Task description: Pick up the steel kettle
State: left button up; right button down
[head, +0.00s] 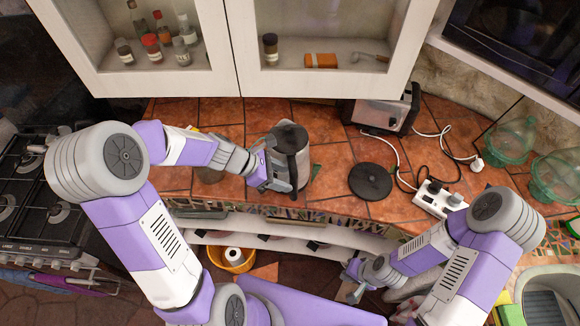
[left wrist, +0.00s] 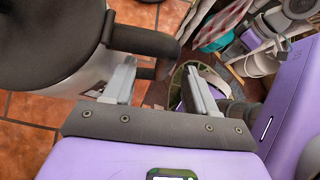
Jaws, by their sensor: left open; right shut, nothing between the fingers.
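The steel kettle (head: 288,137) stands on the tiled counter, with its black handle towards the counter's front. My left gripper (head: 281,172) is at the handle side of the kettle, with its fingers open. In the left wrist view, the kettle's dark lid (left wrist: 40,28) and steel body fill the upper left. The black handle (left wrist: 148,40) reaches over towards the open left fingers (left wrist: 162,78), and part of it shows between them. Whether they touch it I cannot tell. My right gripper (head: 353,279) is shut and empty, low in front of the counter.
A black round base (head: 370,182) lies right of the kettle, near a power strip (head: 437,198) with cables. A toaster (head: 386,108) stands behind. Wall cabinets (head: 235,85) hang above the counter. A gas stove (head: 35,190) is at left, green glass jars (head: 512,140) at right.

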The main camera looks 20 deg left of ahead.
aim_at(294, 185)
pick_arm(q)
jog(key=x, duration=0.1)
jog(key=b+x, duration=0.1)
jog(key=x, duration=0.1)
jog(key=s+x, duration=0.1)
jog(key=x, duration=0.1)
jog(key=shift+a+f, duration=0.1)
jog(key=shift+f, duration=0.25)
jog(key=shift+w+d+f, duration=0.2)
jog(key=shift+d+f, duration=0.05)
grip_shut()
dwell(0.8)
jog(key=shift+r, duration=0.2)
